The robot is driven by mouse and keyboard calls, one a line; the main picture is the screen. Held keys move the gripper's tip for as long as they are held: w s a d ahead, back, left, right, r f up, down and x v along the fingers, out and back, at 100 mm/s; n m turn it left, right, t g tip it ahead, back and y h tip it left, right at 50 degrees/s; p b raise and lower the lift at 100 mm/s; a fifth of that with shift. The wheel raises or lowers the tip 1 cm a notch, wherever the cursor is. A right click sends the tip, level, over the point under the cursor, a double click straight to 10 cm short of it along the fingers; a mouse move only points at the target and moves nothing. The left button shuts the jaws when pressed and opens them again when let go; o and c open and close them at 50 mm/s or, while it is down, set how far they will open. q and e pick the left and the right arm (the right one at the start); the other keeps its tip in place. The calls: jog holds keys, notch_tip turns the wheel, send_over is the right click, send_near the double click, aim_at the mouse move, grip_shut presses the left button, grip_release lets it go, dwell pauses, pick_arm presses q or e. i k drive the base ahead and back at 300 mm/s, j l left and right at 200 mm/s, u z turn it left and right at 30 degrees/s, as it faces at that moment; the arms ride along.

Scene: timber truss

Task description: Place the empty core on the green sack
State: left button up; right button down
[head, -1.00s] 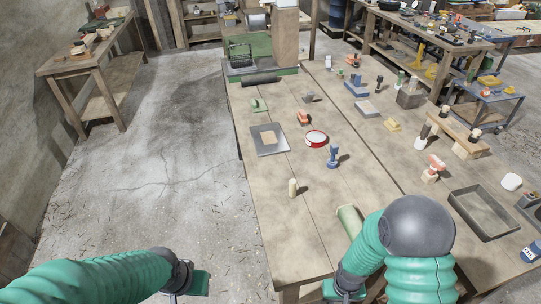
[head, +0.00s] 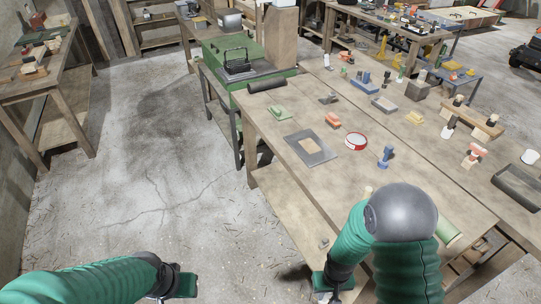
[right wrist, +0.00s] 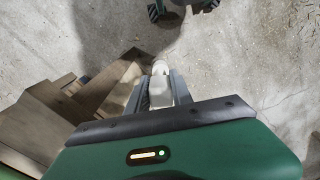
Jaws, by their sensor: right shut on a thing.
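My right gripper (right wrist: 160,95) is shut on a pale off-white piece (right wrist: 161,92), which I take to be the empty core. The piece sits between the two grey fingers, its rounded end pointing away, with floor beyond it in the right wrist view. In the head view my right gripper (head: 328,292) is low, by the workbench's near side; its fingers and load are hidden there. My left gripper (head: 172,288) is at the bottom left over the floor; its fingers are mostly cut off. I cannot make out a green sack in either view.
The long workbench (head: 290,170) carries several small tools, a grey plate (head: 326,155), a red-rimmed round tin (head: 355,141) and a pale green roll (head: 450,236), partly behind my right arm. A green machine bench (head: 224,60) stands beyond. Open concrete floor lies left.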

aim_at(282, 110)
jog(key=i+j+z, duration=0.2)
jog(key=i+j, duration=0.6)
jog(key=i+j+z, duration=0.2)
jog(key=i+j, duration=0.65)
jog(key=j, duration=0.1)
